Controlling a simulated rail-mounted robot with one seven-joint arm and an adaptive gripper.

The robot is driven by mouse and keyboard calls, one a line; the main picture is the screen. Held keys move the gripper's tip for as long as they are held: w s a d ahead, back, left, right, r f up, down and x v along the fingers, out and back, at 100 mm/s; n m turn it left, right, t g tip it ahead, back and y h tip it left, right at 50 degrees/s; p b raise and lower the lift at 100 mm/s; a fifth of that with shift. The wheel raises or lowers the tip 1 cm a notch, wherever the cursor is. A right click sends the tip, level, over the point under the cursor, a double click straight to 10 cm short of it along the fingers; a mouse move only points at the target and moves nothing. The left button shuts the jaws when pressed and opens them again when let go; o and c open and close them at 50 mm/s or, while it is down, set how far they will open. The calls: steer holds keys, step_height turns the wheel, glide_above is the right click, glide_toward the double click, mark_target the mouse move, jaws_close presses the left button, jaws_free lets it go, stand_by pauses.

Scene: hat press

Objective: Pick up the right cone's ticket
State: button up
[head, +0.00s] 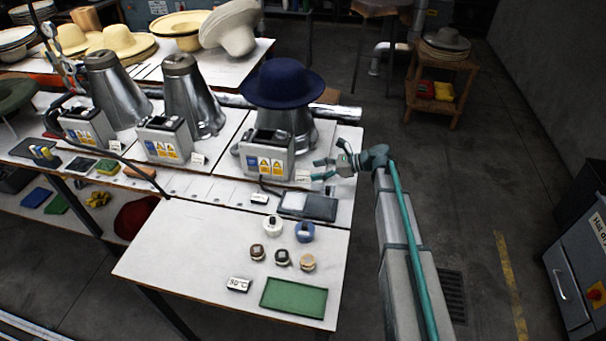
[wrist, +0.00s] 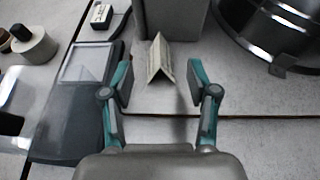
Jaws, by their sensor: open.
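The right cone (head: 297,122) is metal and wears a dark blue hat (head: 284,83). Its ticket (head: 302,176), a small folded pale card, stands tent-like on the white table beside the cone's control box (head: 267,155). In the wrist view the ticket (wrist: 157,58) stands upright just ahead of my gripper (wrist: 160,85), roughly centred between the two teal fingers. The fingers are open with nothing between their pads. In the head view my gripper (head: 319,170) reaches in from the right, close to the ticket. The ticket's writing is too small to read.
A grey flat device (head: 307,205) lies in front of the ticket and left of my fingers in the wrist view (wrist: 75,105). The control box (wrist: 172,18) stands close behind the ticket. The middle cone's ticket (head: 198,159) is further left. Several stamps and a green tray (head: 294,297) occupy the front table.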

mark_target(304, 172)
steer(key=shift+p+x, duration=1.2)
steer(key=shift+x, duration=1.6)
steer(key=c, duration=0.8)
